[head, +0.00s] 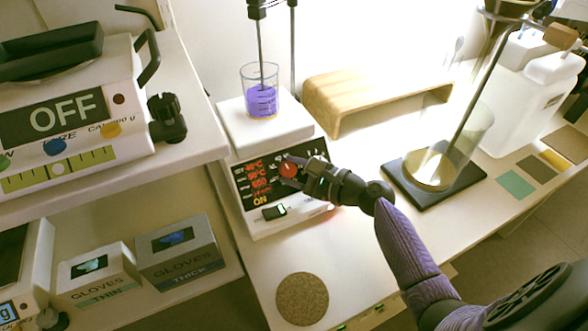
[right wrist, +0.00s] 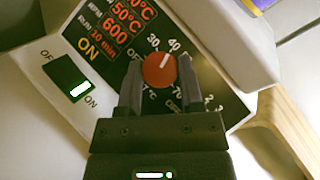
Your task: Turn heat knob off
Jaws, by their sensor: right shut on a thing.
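The heat knob (head: 289,170) is red and round with a white pointer line, on the front panel of the white hotplate stirrer (head: 247,124). In the right wrist view the knob (right wrist: 159,70) sits between the fingers of my right gripper (right wrist: 160,82), which is shut on it. The display reads ON in yellow, with red figures above. In the head view my right gripper (head: 296,175) reaches the panel from the right. My left gripper is not in view.
A beaker (head: 260,92) of purple liquid stands on the hotplate under a stirring rod. A power switch (right wrist: 68,82) is left of the knob. A cork disc (head: 302,298) lies in front. A wooden stand (head: 375,92) and a glass cylinder on a black base (head: 412,190) are right.

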